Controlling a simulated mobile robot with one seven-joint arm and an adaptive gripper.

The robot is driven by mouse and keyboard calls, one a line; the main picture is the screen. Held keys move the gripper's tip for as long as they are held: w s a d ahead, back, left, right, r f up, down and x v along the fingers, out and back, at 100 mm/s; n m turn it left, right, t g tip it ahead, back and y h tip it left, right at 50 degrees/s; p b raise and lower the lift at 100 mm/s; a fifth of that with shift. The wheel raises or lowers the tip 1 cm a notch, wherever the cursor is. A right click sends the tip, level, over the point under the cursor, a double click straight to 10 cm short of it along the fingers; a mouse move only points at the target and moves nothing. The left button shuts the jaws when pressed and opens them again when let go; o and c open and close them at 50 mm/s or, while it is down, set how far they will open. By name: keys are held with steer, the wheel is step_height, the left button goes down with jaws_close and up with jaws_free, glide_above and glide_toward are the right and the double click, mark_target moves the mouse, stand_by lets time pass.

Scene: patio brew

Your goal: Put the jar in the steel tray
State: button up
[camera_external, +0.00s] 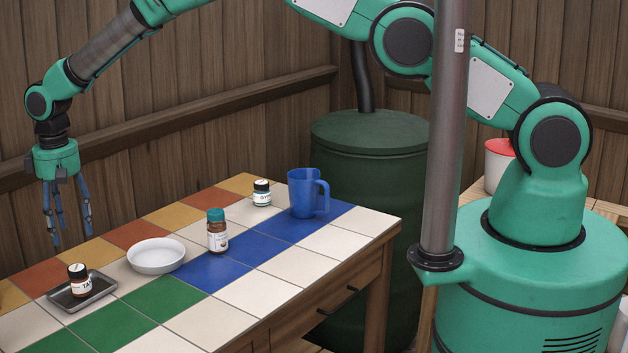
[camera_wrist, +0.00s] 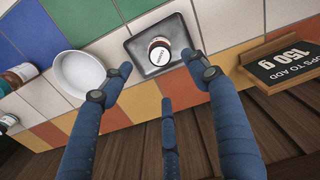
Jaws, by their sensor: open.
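A small brown jar with a dark lid and white label (camera_external: 79,285) stands upright in the shallow steel tray (camera_external: 103,293) at the table's near left. The wrist view shows this jar (camera_wrist: 160,50) inside the tray (camera_wrist: 134,45) from above. My gripper (camera_external: 67,235) is open and empty, its blue fingers pointing down, raised above the table's left part. In the wrist view my gripper (camera_wrist: 157,76) has its fingertips spread below the tray in the picture, with nothing between them. The jar appears apart from the fingers.
A white bowl (camera_external: 157,256) sits right of the tray. Beyond it stand a brown bottle with a teal cap (camera_external: 217,232), a small dark-capped jar (camera_external: 262,194) and a blue pitcher (camera_external: 303,194). A wood-framed "150 g" sign (camera_wrist: 290,62) is right of the tray in the wrist view.

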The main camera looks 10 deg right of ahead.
steer(key=w+d+r+m+y, duration=0.1)
steer(key=w+d+r+m, duration=0.2)
steer(key=w+d+r, duration=1.75)
steer(key=w+d+r+m+t, duration=0.1)
steer(key=w+d+r, duration=0.1)
steer(key=d+r, duration=0.8)
steer(key=w+d+r+m+t, duration=0.15)
steer(key=d+r, duration=0.45)
steer(key=d, duration=0.8)
steer(key=s+d+r+m+t, duration=0.15)
steer(key=s+d+r, duration=0.25)
steer(key=d, duration=0.9)
steer(key=s+d+r+m, duration=0.2)
steer(key=s+d+r, duration=0.2)
steer(key=d, duration=0.9)
steer(key=s+d+f+m, duration=0.1)
steer(key=s+d+m, duration=0.1)
steer(key=s+d, duration=0.7)
steer(key=s+d+f+m+t+h, duration=0.1)
steer(key=s+d+f, duration=0.1)
steer(key=s+d, duration=0.7)
steer(key=shift+f+m+t, duration=0.3)
steer(key=shift+m, duration=0.1)
